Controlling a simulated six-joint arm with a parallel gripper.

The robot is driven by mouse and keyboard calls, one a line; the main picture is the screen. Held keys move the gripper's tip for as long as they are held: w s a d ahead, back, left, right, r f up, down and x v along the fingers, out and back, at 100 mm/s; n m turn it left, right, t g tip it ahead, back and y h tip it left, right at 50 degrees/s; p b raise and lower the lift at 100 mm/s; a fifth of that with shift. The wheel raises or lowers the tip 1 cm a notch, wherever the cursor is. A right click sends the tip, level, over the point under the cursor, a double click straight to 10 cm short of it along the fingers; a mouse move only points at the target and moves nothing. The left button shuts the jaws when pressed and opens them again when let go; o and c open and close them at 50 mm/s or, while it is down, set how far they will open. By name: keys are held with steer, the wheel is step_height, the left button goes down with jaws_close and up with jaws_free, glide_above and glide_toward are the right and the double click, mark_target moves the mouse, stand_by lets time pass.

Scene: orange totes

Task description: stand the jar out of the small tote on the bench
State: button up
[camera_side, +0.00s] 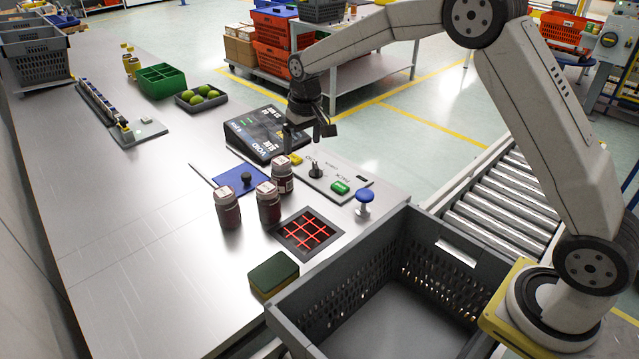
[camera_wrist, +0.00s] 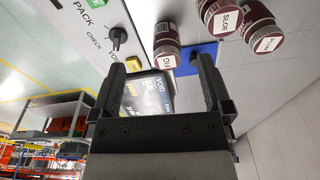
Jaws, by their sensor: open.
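Three dark red jars with pale lids stand upright on the steel bench (camera_side: 130,235): one at the left (camera_side: 228,212), one in the middle (camera_side: 268,206) and one at the back right (camera_side: 282,176). In the wrist view their lids read FIG (camera_wrist: 166,42), SLOE (camera_wrist: 222,18) and what looks like PLUM (camera_wrist: 262,30). A grey tote (camera_side: 322,303) at the bench's front right shows a bare floor, with no jar visible in it. My gripper (camera_side: 308,134) is open and empty above the bench, near the VOID display; its spread fingers (camera_wrist: 162,82) also show in the wrist view.
A VOID display (camera_side: 256,135), a button panel (camera_side: 330,180) and a blue knob (camera_side: 365,198) line the bench's right edge. A blue pad (camera_side: 232,181) lies behind the jars. A red-grid plate (camera_side: 306,234) and a green-yellow block (camera_side: 273,274) lie nearer the tote.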

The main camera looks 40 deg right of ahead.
steer(key=s+f+n+t, duration=0.1)
steer(key=s+f, duration=0.2)
steer(key=s, duration=2.4)
steer(key=shift+s+a+f, duration=0.15)
steer(key=shift+s+a, duration=0.05)
steer(key=shift+a, duration=0.05)
